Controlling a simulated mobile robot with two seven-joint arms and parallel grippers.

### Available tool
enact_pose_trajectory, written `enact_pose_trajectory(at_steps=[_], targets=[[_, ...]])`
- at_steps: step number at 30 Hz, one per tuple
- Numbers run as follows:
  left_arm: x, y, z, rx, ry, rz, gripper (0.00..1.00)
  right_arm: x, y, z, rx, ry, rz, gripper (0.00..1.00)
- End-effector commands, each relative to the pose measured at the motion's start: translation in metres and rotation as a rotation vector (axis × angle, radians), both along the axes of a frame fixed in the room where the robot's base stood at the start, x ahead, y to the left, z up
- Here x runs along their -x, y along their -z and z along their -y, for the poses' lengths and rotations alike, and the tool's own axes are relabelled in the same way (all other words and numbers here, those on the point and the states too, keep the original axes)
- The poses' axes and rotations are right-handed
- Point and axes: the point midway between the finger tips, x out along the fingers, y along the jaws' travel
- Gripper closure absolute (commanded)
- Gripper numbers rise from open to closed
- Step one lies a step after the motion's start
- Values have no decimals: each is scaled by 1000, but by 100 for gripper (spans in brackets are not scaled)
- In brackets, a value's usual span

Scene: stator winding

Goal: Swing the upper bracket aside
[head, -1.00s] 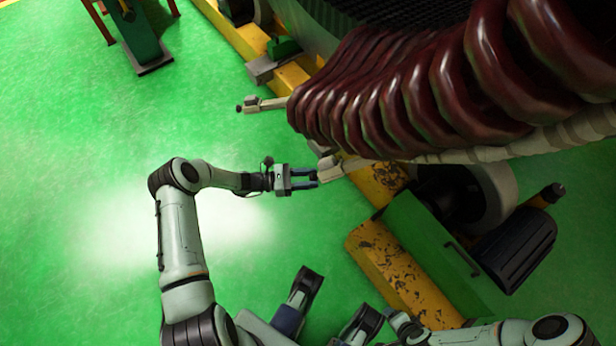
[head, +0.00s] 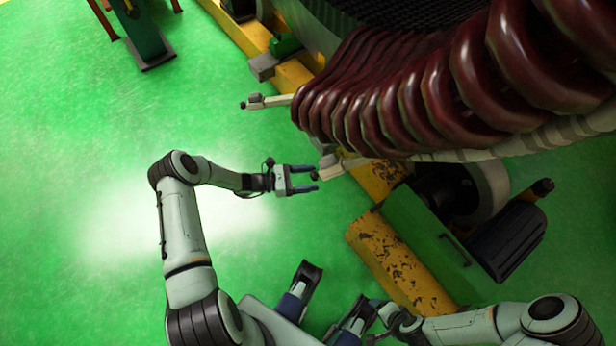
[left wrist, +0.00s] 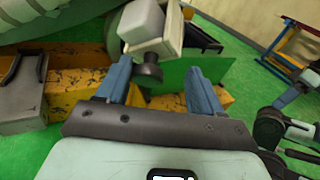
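Two pale brackets with dark knobs stick out leftward from the winding. One bracket (head: 270,101) is farther off at upper centre; the other (head: 342,166) is nearer. I cannot tell from the head view which is the upper one. My left gripper (head: 316,179) is at the nearer bracket, fingers apart around its knob. In the left wrist view, the pale bracket block (left wrist: 146,22) is ahead, and its black knob (left wrist: 148,74) is between or just beyond the open blue fingers (left wrist: 160,82). Contact does not show. My right arm is at the bottom right; its gripper's state is unclear.
Dark red coils (head: 430,95) fill the upper right above the brackets. A yellow beam (head: 400,262) and green box (head: 425,235) lie below. A green stand (head: 143,38) is at upper left.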

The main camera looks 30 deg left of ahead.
Motion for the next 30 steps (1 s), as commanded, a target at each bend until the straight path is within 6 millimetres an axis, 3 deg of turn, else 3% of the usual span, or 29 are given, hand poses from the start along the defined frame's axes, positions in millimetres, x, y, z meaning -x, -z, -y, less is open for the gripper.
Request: enact_pose_trajectory(at_steps=[7, 21, 30], targets=[[8, -1, -10, 0, -1, 1, 35, 1, -2, 0, -1, -1, -3, 27], [70, -5, -85, -2, -2, -1, 35, 9, -7, -4, -11, -10, -24, 27], [86, -6, -103, -1, 0, -1, 35, 9, -7, -4, -11, -10, -25, 27]])
